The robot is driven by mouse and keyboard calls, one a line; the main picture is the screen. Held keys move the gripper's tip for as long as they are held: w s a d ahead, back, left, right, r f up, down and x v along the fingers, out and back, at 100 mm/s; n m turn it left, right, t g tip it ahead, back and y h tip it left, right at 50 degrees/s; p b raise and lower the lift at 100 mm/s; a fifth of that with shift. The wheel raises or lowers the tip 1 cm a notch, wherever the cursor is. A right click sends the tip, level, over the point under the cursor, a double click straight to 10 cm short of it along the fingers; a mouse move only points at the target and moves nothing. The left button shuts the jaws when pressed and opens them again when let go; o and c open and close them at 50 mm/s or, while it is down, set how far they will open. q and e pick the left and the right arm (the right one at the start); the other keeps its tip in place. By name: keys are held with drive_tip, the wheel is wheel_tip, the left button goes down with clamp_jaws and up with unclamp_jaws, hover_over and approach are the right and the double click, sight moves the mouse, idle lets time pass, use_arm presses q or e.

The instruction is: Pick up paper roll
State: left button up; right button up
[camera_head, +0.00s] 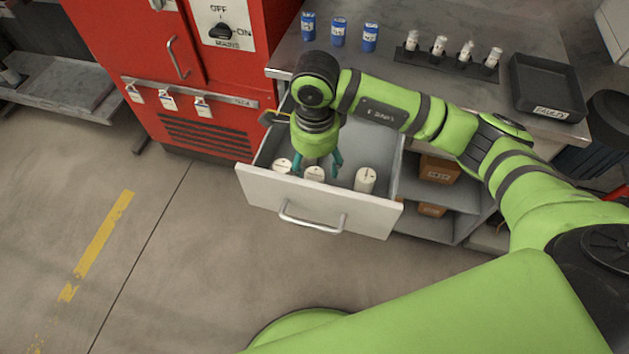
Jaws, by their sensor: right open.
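Three white cylindrical rolls stand in the open drawer (318,208), near its front panel: a left roll (283,166), a middle roll (315,174) and a right roll (366,180). I take these to be the paper rolls. My right gripper (321,166) points down into the drawer, with its teal fingers spread and nothing held. It is above and just behind the middle roll, and its fingers partly overlap the rolls' area. I cannot tell whether a finger touches a roll. My left gripper is not in view.
The counter above holds several blue cans (339,32), a black rack of small white bottles (438,46) and a black tray (546,88). A red cabinet (185,75) stands left of the drawer. Boxes (438,170) sit on shelves to the right. The floor in front is clear.

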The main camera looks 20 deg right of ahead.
sight(314, 174)
wheel_tip(314, 174, down, 4)
drive_tip(key=shift+s+a+r, duration=0.1)
drive_tip(key=shift+s, duration=0.05)
drive_tip(key=shift+f, duration=0.25)
drive_tip(key=c, duration=1.3)
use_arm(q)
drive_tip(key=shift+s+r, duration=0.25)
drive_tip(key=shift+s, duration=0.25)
use_arm(e)
drive_tip(key=shift+o, duration=0.2)
